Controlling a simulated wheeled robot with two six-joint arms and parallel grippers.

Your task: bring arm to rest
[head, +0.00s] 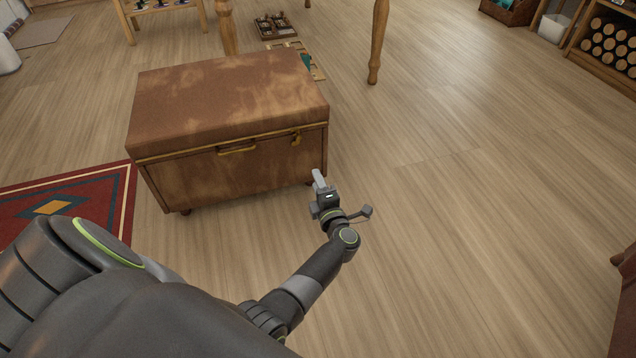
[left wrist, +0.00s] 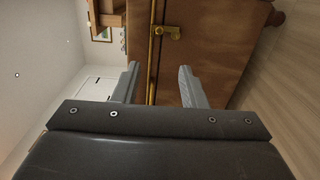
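My left arm reaches out over the floor, and its gripper (head: 318,179) is near the lower right front corner of a brown leather-topped chest (head: 225,110). In the left wrist view my left gripper (left wrist: 158,74) has its two fingers apart with nothing between them. The chest (left wrist: 205,40) shows beyond the fingers, turned sideways, with a brass latch (left wrist: 172,33). I cannot tell whether a fingertip touches the chest. My right gripper is in neither view.
The chest lid is closed. A red patterned rug (head: 100,185) lies at the left. Wooden table legs (head: 378,45) and a tray of small items (head: 275,26) are behind the chest. A log rack (head: 609,45) stands far right. The floor (head: 470,200) to the right is clear.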

